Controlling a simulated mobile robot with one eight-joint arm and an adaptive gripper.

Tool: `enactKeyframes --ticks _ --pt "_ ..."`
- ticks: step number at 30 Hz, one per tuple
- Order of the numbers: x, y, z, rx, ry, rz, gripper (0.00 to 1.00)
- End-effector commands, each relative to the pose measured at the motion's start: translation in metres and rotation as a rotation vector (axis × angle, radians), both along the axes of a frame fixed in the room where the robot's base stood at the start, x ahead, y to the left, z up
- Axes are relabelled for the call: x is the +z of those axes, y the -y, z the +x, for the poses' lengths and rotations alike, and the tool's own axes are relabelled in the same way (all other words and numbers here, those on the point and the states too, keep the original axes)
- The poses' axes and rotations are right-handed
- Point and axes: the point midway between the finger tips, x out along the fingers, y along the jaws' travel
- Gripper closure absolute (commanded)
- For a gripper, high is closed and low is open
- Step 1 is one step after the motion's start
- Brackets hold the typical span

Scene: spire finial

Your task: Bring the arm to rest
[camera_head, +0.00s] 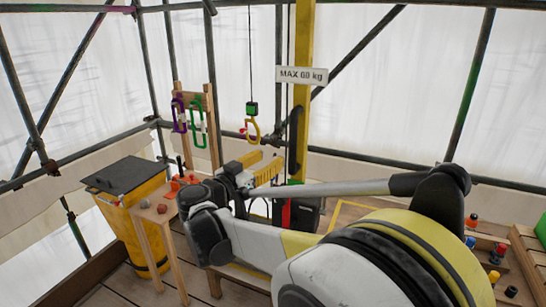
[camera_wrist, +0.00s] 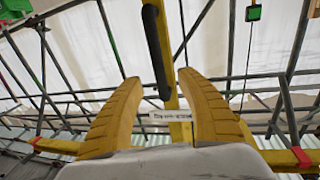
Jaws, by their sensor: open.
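My gripper (camera_head: 262,167) is in the middle of the head view, past the end of my white and yellow arm. Its two yellow fingers are spread apart with nothing between them. In the wrist view my gripper (camera_wrist: 156,98) also shows open and empty, with a yellow post and scaffold tubes beyond it. My arm reaches across the lower right of the head view and hides part of the floor and whatever lies behind it.
A yellow hook (camera_head: 253,131) hangs on a cable beside the yellow post (camera_head: 303,110) with its MAX 60 kg sign (camera_head: 301,75). Purple and green carabiners (camera_head: 198,123) hang on a wooden rack. A yellow bin (camera_head: 128,215) and small wooden table (camera_head: 155,213) stand left.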

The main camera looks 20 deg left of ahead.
Motion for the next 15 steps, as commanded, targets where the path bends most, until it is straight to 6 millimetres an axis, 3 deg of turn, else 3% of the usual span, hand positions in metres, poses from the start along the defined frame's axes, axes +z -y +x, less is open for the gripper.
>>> enactKeyframes --ticks 11,14,15 --pt "0.0 0.0 0.0 0.0 0.0 0.0 0.55" --pt "-0.002 0.011 0.004 -0.01 -0.019 -0.007 0.55" --pt "-0.004 0.023 0.007 -0.021 -0.039 -0.014 0.55"
